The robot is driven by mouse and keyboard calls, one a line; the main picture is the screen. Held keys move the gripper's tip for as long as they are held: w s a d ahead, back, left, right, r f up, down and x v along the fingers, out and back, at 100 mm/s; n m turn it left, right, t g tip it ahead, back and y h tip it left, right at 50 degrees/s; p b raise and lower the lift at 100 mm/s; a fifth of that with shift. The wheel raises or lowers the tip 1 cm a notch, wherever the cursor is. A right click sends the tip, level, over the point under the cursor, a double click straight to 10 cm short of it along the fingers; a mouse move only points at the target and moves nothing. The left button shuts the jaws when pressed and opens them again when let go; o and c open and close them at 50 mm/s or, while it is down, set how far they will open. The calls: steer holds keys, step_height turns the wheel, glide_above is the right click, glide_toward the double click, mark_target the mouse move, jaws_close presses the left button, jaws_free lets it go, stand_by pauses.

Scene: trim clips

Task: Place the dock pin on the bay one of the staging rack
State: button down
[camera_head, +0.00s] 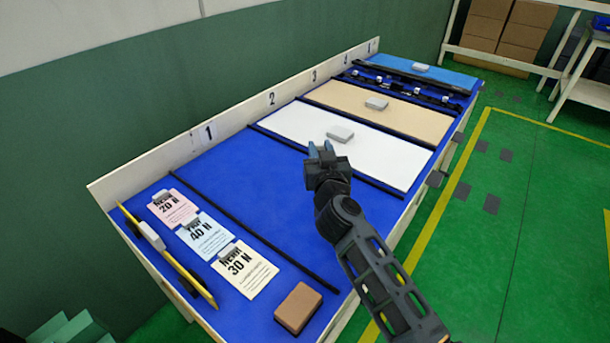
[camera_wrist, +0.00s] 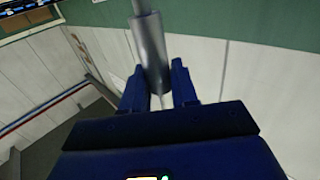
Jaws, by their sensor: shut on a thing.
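My gripper (camera_head: 322,150) is raised over the staging rack (camera_head: 100,187), in front of the boundary between bays one and two in the head view. In the wrist view my gripper (camera_wrist: 158,85) is shut on a grey cylinder, likely the dock pin (camera_wrist: 150,50), which sits between the two fingers. Bay one (camera_head: 255,185), below the number 1, is a bare blue surface between two black divider strips.
Bay two holds a white panel (camera_head: 300,120) with a grey block (camera_head: 340,134). A tan panel (camera_head: 345,98) lies beyond. Left of bay one are paper cards (camera_head: 206,236), a yellow bar (camera_head: 190,277) and a brown block (camera_head: 298,308). A green floor lies to the right.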

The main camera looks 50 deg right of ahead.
steer(key=w+a+f+b, duration=0.1)
steer(key=w+f+b, duration=0.2)
steer(key=f, duration=0.3)
steer(key=shift+w+a+b, duration=0.2)
steer(key=shift+a+b, duration=0.05)
steer(key=shift+b, duration=0.3)
steer(key=shift+f, duration=0.25)
steer(key=c, duration=0.9)
jaws_free()
steer(key=shift+o, duration=0.2)
steer(key=v, duration=1.2)
steer(key=shift+p, duration=0.35)
steer(key=shift+r, duration=0.15)
